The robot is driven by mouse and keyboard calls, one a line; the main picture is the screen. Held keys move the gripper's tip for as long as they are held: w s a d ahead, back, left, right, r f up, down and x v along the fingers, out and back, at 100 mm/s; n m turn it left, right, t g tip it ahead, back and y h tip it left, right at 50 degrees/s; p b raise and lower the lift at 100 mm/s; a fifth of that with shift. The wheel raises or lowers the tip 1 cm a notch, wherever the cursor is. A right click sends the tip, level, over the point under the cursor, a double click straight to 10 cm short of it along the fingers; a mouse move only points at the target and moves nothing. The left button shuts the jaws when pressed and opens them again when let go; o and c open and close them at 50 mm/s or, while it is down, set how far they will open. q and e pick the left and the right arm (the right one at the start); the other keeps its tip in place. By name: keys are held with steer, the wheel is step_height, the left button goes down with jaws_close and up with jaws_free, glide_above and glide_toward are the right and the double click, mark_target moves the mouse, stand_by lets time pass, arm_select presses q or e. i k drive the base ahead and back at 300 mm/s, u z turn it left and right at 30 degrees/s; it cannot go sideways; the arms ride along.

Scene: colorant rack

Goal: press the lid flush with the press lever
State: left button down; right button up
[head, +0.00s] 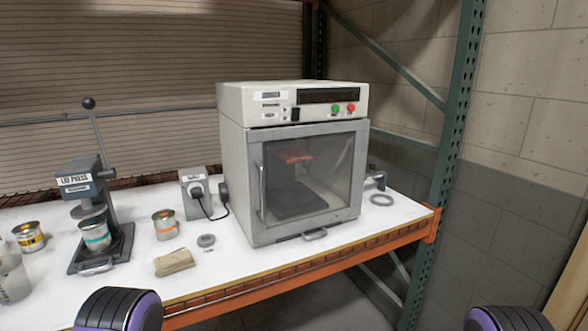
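The lid press (76,188) stands at the left of the white-topped shelf. Its lever (98,132) points up, leaning slightly left, with a dark ball knob (88,103) at its top. A metal can with a teal band (96,238) stands upright on the press base, under the press head. The head hides part of the can's top, and I cannot tell how its lid sits. Neither gripper shows; only rounded black and purple parts of my arms appear at the bottom edge.
An orange-banded can (165,226) stands right of the press, a yellow-banded can (29,238) left. A clear beaker (12,279) is at the left edge. A folded brown cloth (174,263) and small grey ring (206,240) lie in front. A large machine (258,186) with its door shut fills the middle.

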mark_target(89, 104)
steer(key=u, duration=1.25)
